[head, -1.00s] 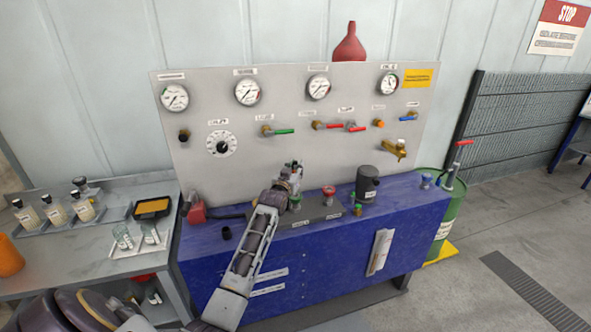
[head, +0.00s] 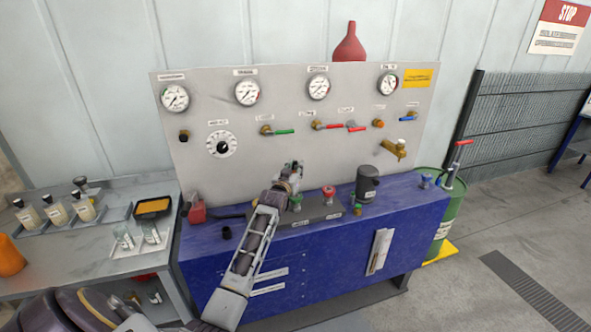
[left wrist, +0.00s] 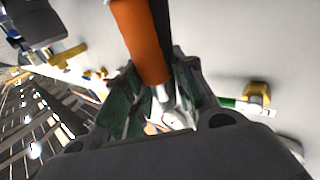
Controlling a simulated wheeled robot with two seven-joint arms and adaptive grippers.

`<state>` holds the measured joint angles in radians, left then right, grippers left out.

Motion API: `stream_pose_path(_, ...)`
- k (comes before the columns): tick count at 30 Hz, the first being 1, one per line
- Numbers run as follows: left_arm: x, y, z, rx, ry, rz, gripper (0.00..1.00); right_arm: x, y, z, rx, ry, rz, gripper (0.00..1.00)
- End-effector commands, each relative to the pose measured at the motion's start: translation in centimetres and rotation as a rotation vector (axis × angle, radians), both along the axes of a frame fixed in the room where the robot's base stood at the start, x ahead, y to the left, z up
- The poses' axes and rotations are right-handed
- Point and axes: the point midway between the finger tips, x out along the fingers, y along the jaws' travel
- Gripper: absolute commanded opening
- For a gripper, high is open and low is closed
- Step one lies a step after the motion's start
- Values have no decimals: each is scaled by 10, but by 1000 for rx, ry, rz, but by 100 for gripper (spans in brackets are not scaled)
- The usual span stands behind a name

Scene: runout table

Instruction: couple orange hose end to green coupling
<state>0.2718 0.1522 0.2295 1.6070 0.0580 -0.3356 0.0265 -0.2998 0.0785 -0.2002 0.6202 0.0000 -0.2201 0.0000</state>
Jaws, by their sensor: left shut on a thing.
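My left gripper (head: 290,172) is in front of the panel, above the back of the blue bench. In the left wrist view its fingers (left wrist: 165,100) are closed around the silver end of an orange cylinder, which I take as the orange hose end (left wrist: 140,40). In the head view the gripper and arm hide most of it. A green coupling (head: 295,204) sits on a dark block just below the gripper, partly behind my arm. A red coupling (head: 328,193) stands to its right. The gripper looks above the green coupling and apart from it. My right gripper is not in view.
The panel (head: 210,95) with gauges and valve levers rises close behind the gripper. A dark cylinder (head: 367,184) and a small green-topped fitting (head: 357,209) stand to the right on the bench. A red-handled object (head: 196,211) lies to the left.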

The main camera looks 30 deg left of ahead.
Motion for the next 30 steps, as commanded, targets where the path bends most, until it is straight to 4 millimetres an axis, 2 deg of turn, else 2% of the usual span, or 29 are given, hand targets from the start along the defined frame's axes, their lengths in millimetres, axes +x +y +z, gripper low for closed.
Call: stream_pose_path(30, 0, 0, 1, 1, -3, 4, 0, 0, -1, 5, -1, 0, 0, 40)
